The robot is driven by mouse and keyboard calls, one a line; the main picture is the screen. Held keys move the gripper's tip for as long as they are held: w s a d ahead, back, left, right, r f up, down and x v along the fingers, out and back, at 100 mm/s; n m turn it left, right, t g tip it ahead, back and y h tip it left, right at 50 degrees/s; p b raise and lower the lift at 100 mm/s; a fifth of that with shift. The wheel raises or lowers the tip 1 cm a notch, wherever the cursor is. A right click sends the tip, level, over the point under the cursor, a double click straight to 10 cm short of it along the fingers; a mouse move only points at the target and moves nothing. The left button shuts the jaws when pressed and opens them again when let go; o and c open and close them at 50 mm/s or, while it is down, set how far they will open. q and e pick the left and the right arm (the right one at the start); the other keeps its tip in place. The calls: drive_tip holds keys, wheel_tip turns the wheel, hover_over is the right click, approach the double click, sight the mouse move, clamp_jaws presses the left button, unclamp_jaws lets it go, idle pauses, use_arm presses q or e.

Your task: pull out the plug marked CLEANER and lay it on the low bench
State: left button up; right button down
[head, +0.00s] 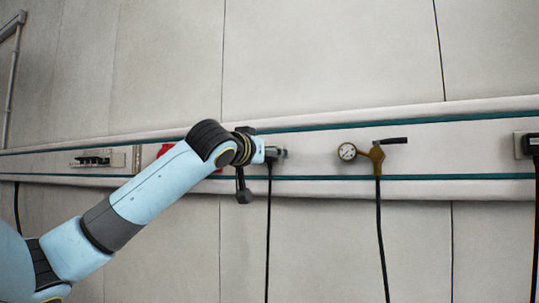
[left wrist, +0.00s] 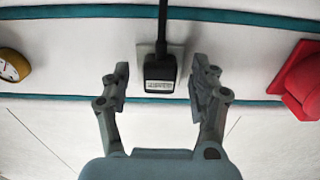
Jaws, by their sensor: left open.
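A black plug (left wrist: 160,72) with a white label sits in a pale wall socket (left wrist: 143,50) in the left wrist view. The label's print is too small to read, so I cannot tell whether it says CLEANER. My left gripper (left wrist: 158,69) is open, with one finger on each side of the plug and a visible gap to both. In the head view my left gripper (head: 276,153) reaches the wall rail and hides most of that plug; its black cord (head: 268,235) hangs straight down. The low bench and my right gripper are not in view.
A gauge (head: 347,152) on a brass fitting with a black hose is to the right on the rail. Another black plug (head: 530,145) sits at the far right. A red part (left wrist: 300,80) flanks my left gripper. A socket strip (head: 92,161) is further left.

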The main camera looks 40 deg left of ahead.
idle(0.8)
use_arm(q)
clamp_jaws()
idle(0.4)
drive_tip(key=b+v, duration=0.5)
drive_tip(key=v, duration=0.1)
idle(1.0)
